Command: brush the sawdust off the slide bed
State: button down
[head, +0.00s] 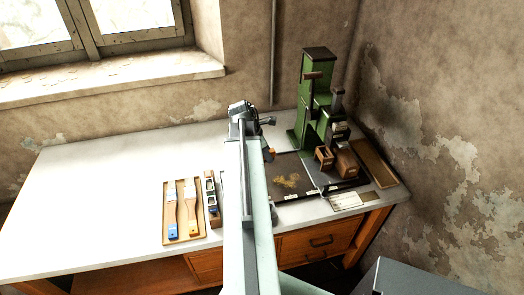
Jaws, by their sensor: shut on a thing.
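Sawdust (288,182) lies as a tan patch on the dark slide bed (312,190) in front of the green press (316,90). My gripper (266,150) is at the end of my arm, just left of and above the bed, and is mostly hidden behind the arm. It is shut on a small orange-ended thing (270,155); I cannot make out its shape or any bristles.
A narrow dark holder (213,222) with small items stands between the tray and my arm. Brown wooden blocks (345,162) stand right of the sawdust. A white card (346,200) lies at the front and a shallow tray (374,163) at the right. The bench's left (90,200) is clear.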

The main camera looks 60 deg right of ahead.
jog(key=shift+w, duration=0.15)
jog(key=shift+d, duration=0.1)
jog(key=m, duration=0.1)
send_over(282, 176)
jog(key=w, duration=0.1)
jog(key=f+b, duration=0.6)
jog(key=shift+a, duration=0.3)
jog(key=shift+f+b, duration=1)
jog(key=shift+b, duration=0.05)
dwell(0.4)
